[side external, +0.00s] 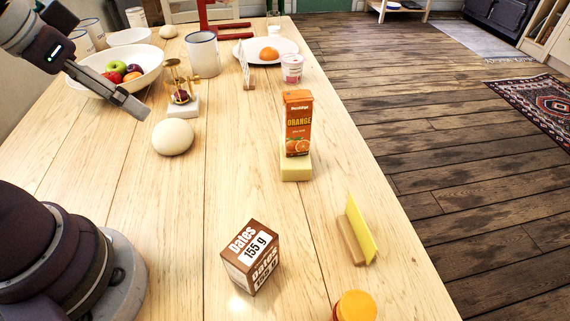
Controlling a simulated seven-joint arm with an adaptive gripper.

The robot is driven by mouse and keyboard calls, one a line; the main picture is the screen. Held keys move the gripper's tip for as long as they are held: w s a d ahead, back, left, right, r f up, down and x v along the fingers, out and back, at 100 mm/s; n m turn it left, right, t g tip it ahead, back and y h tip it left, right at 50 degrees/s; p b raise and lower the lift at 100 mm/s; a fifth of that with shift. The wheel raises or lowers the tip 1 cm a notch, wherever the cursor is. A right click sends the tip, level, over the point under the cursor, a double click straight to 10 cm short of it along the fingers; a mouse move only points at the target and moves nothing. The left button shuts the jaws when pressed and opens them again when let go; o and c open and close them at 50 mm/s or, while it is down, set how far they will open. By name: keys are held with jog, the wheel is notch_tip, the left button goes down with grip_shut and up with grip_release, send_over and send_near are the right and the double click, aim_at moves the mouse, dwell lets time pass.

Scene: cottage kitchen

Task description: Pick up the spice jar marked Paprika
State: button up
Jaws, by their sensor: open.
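No label reading Paprika can be made out in the side external view. A container with an orange-yellow lid (355,305) stands at the bottom edge, right of centre. It is cut off by the frame, and its label is out of sight, so I cannot tell whether it is the spice jar. My gripper (134,107) is at the upper left, above the table beside the fruit bowl. It is open, with nothing seen between its fingers. It is far from the lidded container.
A Dates box (250,258), a yellow card in a wooden holder (360,230), an orange juice carton (298,125) on a yellow block (297,172) and a pale round lump (173,138) stand on the table (190,220). Behind are a fruit bowl (150,62), mug (204,55) and cup (292,70).

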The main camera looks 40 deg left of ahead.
jog(key=m+g+h, duration=0.4)
jog(key=m+g, duration=0.2)
jog(key=m, duration=1.4)
send_near(351, 317)
notch_tip(351, 317, down, 4)
jog(key=shift+h, duration=0.3)
jog(key=x, duration=0.6)
jog(key=w+x, duration=0.1)
jog(key=x, duration=0.3)
jog(key=shift+w+a+f, duration=0.1)
jog(key=shift+f, duration=0.1)
jog(key=c, duration=1.3)
